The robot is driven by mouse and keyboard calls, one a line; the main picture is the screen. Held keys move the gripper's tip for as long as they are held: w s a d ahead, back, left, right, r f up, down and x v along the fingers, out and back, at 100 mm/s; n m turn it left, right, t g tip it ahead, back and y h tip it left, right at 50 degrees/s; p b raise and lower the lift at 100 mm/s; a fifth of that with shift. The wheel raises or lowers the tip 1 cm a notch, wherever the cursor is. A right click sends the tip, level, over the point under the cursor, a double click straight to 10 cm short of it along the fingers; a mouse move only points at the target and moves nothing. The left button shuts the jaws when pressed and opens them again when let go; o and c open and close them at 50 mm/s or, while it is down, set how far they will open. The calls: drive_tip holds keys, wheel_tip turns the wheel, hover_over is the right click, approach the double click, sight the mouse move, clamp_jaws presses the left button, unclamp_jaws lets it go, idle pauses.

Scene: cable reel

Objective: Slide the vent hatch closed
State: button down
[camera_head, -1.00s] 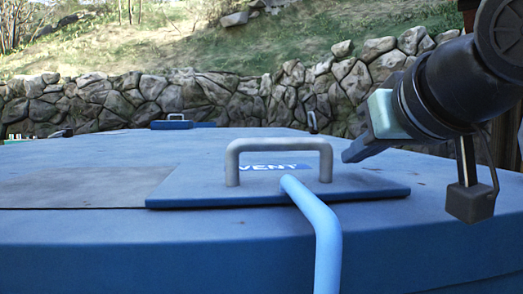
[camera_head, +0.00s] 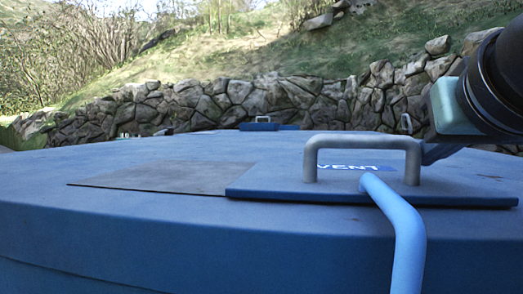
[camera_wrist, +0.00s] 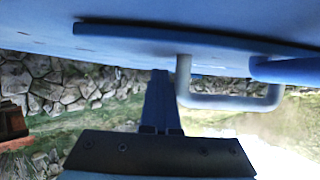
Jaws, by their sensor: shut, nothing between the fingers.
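The vent hatch is a flat blue panel (camera_head: 260,188) on a large blue housing, with a grey bar handle (camera_head: 362,142) and a "VENT" label behind the handle. A dull grey-brown rectangular patch (camera_head: 165,177) is uncovered to the left of the panel. My gripper (camera_head: 432,152) is at the right of the handle, partly hidden behind its right post. In the wrist view my gripper (camera_wrist: 160,85) has its fingers together, pointing up beside the handle (camera_wrist: 182,85). Nothing is between the fingers. I cannot tell whether they touch the post.
A light blue bent pipe (camera_head: 405,235) rises in front of the panel, its upper end near the handle. A smaller blue hatch with a handle (camera_head: 262,124) sits farther back on the housing. A stone wall (camera_head: 200,105) and grassy slope lie behind. The housing top left of the patch is clear.

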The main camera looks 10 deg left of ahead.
drive_tip(key=shift+s+a, duration=0.2)
drive_tip(key=shift+a, duration=5.45)
drive_tip(key=shift+s+a, duration=0.15)
drive_tip(key=shift+a, duration=5.45)
drive_tip(key=shift+d+r+p, duration=0.35)
drive_tip(key=shift+d+r, duration=0.2)
drive_tip(key=shift+r, duration=0.2)
drive_tip(key=shift+d+r+p, duration=0.35)
drive_tip(key=shift+d+r, duration=0.2)
drive_tip(key=shift+r, duration=0.2)
